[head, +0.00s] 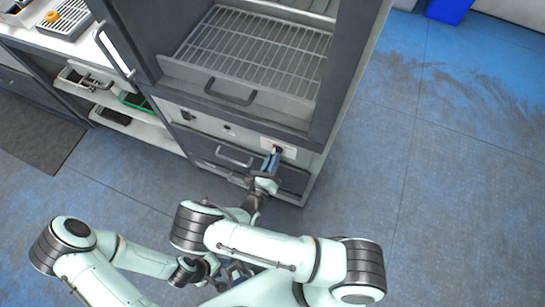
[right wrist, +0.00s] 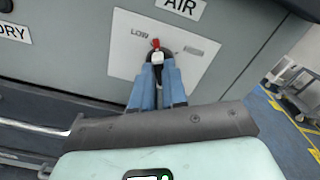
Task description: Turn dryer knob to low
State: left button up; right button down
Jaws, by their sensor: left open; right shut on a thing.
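The dryer knob (right wrist: 169,53) is dark with a red mark, on a white plate (right wrist: 118,58) of the dryer front. The red mark points upward, leaning slightly to the LOW label (right wrist: 139,34); the label on the right is blurred. My right gripper (right wrist: 157,72) is shut on the knob with blue fingers on both sides, hiding its lower part. In the head view my right gripper (head: 272,160) reaches the panel at the cabinet's lower right. My left gripper (head: 235,272) is open, low in the head view, partly hidden by my right arm, away from the dryer.
The cabinet holds a wire rack (head: 250,50) above a drawer handle (head: 230,92). Another handle (head: 235,156) is just left of my right gripper. A counter with shelves (head: 140,125) stands at left. The blue floor (head: 440,180) at right is clear.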

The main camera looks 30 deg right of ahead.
pick_arm(q)
jog(key=shift+w+r+p, duration=0.25)
jog(key=shift+r+p, duration=0.05)
jog(key=shift+r, duration=0.15)
jog(key=shift+w+r+p, duration=0.2)
jog(key=shift+r+p, duration=0.1)
jog(key=shift+r, duration=0.15)
pick_arm(e)
jog(key=shift+n, duration=1.6)
jog(key=c, duration=1.2)
grip_release()
jog(key=shift+o, duration=0.2)
jog(key=shift+s+a, duration=0.1)
pick_arm(q)
jog(key=shift+s+f+b, duration=0.25)
jog(key=shift+f+b, duration=0.15)
jog(key=shift+f, duration=0.1)
jog(key=shift+s+f+b, duration=0.25)
jog(key=shift+f+b, duration=0.15)
jog(key=shift+f, duration=0.05)
pick_arm(e)
jog(key=v, duration=1.3)
